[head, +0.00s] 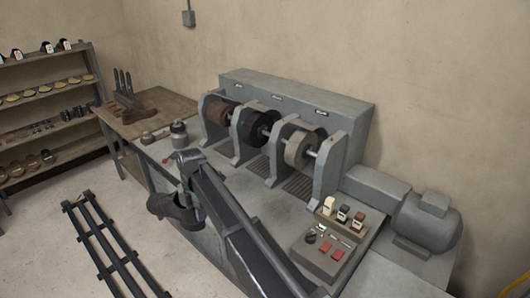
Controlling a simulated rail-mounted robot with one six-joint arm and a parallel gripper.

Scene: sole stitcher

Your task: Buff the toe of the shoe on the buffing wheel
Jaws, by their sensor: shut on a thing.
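A dark shoe (172,206) hangs from my gripper (193,193), in front of the machine's bench edge and left of my arm. The gripper is shut on it; the fingers are small and partly hidden behind my arm and the shoe. The machine carries three wheels on a shaft: a reddish-brown one (222,112) at left, a black one (250,126) in the middle and a pale tan one (296,152) at right. The shoe is apart from all of them. Which one is the buffing wheel cannot be read from the small labels.
Grey uprights (329,170) stand between the wheels. A control box (326,258) and motor (430,222) are at right. A grey can (178,136) stands on the bench's left end. A wooden table (163,103) and shelves (45,95) are at left. My rail lies on the floor.

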